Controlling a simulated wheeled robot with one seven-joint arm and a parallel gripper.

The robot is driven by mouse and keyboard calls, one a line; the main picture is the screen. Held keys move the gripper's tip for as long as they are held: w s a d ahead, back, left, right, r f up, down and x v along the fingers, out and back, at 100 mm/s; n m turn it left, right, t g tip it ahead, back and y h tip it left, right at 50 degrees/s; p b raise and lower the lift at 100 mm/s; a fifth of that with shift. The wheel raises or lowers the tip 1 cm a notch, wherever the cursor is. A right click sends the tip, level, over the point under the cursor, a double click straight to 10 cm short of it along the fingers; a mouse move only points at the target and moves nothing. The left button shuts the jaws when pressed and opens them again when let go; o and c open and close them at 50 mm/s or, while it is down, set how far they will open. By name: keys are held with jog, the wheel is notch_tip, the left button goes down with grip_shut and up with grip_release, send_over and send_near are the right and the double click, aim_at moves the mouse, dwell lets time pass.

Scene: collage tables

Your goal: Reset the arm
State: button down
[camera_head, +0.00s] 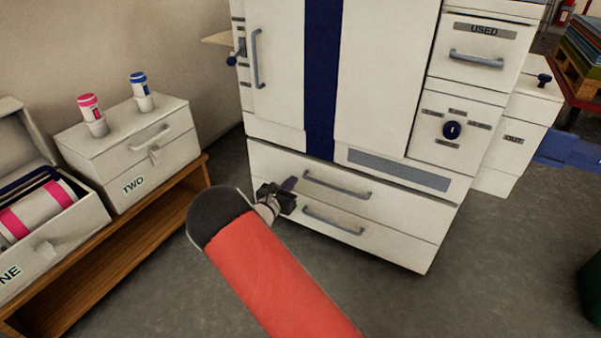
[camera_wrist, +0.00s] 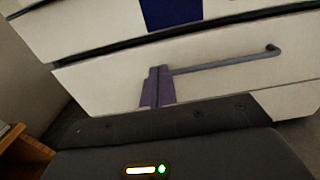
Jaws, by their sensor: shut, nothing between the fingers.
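My red arm (camera_head: 270,275) reaches forward from the bottom of the head view. My gripper (camera_head: 289,184) is at its far end, in front of the left part of the white cabinet's lower drawers. In the wrist view, the purple fingers of my gripper (camera_wrist: 158,86) are together with nothing between them. They appear beside the left end of a grey drawer handle (camera_wrist: 225,62). I cannot tell whether they touch it. Both lower drawers look shut.
The large white cabinet (camera_head: 380,70) stands ahead. On the left, a wooden bench (camera_head: 150,230) bears a box marked TWO (camera_head: 170,165), with pink and blue capped containers on top, and an open box marked ONE (camera_head: 75,250). Grey floor (camera_head: 500,260) is clear at the right.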

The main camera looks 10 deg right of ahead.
jog(key=s+d+r+m+g+y+p, duration=0.1)
jog(key=s+d+r+m+g+p, duration=0.1)
jog(key=s+d+r+m+g, duration=0.55)
jog(key=s+d+r+m+g+p, duration=0.2)
jog(key=s+d+r+m+g, duration=0.25)
jog(key=s+r+m, duration=0.7)
jog(key=s+a+r+m+t+y+p, duration=0.1)
jog(key=s+a+r+m+y, duration=0.1)
jog(key=s, duration=0.6)
jog(key=s+a+r+m+t+y+p, duration=0.1)
jog(key=s+a+r+m+y+p, duration=0.1)
jog(key=s+r+m+y, duration=0.2)
jog(key=s+a+r+m+t+y+p, duration=0.1)
jog(key=s+r+m+y, duration=0.2)
jog(key=s, duration=0.8)
jog(key=shift+s+a+r+y+p, duration=0.4)
jog(key=shift+r+y, duration=0.1)
jog(key=shift+r, duration=0.35)
